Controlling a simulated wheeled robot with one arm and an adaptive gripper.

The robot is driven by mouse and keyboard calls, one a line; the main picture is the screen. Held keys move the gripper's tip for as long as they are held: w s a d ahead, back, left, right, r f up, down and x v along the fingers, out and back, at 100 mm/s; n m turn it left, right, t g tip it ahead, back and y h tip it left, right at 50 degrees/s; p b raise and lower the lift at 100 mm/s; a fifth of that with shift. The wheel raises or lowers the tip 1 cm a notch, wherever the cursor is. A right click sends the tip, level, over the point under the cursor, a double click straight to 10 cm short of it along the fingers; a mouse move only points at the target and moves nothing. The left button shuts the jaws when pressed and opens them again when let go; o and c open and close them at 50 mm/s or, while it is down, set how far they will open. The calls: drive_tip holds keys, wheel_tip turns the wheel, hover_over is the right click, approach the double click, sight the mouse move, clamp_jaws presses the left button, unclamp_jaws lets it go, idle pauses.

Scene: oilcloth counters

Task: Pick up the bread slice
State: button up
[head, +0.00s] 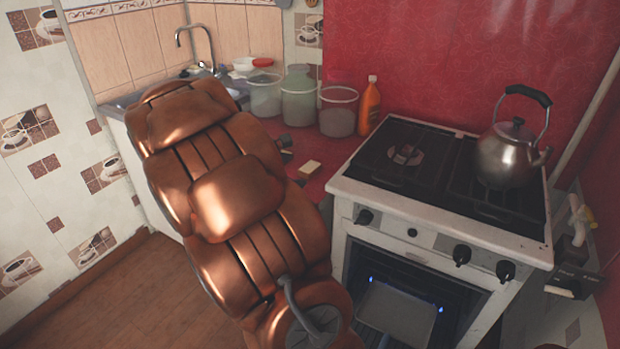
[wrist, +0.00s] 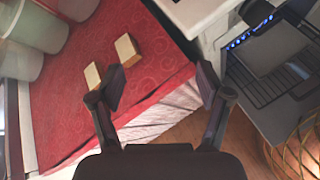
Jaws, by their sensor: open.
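Two small pale yellowish blocks with tan sides lie on the red oilcloth counter in the wrist view. The larger block (wrist: 127,50) is beyond my left finger, and the smaller block (wrist: 92,76) is just left of that finger. I cannot tell for certain which one is the bread slice. In the head view one pale block (head: 310,168) shows on the counter, left of the stove. My gripper (wrist: 162,78) is open and empty, its fingers spread above the counter's edge. In the head view my copper arm hides most of it.
Large jars (head: 299,97) and an orange bottle (head: 370,106) stand at the back of the red counter (head: 345,152). The white stove (head: 440,222) with a kettle (head: 505,155) stands to the right. A sink tap (head: 195,45) is behind my arm.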

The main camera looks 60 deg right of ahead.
sight(307, 169)
drive_tip(key=w+d+f+n+b, duration=0.1)
drive_tip(key=w+d+f+n, duration=0.1)
drive_tip(key=d+f, duration=0.1)
drive_tip(key=w+d+f+n+t+h+b, duration=0.1)
drive_tip(key=w+d+f+n, duration=0.1)
drive_tip(key=d+f, duration=0.1)
drive_tip(key=w+d+f+n+h+b, duration=0.1)
drive_tip(key=w+d+f+n, duration=0.2)
drive_tip(key=d, duration=0.1)
drive_tip(key=shift+d+f+t+b, duration=0.15)
drive_tip(key=shift+d+t+b, duration=0.15)
drive_tip(key=shift+d+t, duration=0.1)
drive_tip(key=shift+x, duration=3.9)
drive_tip(key=shift+a+f, duration=0.1)
drive_tip(key=c, duration=1)
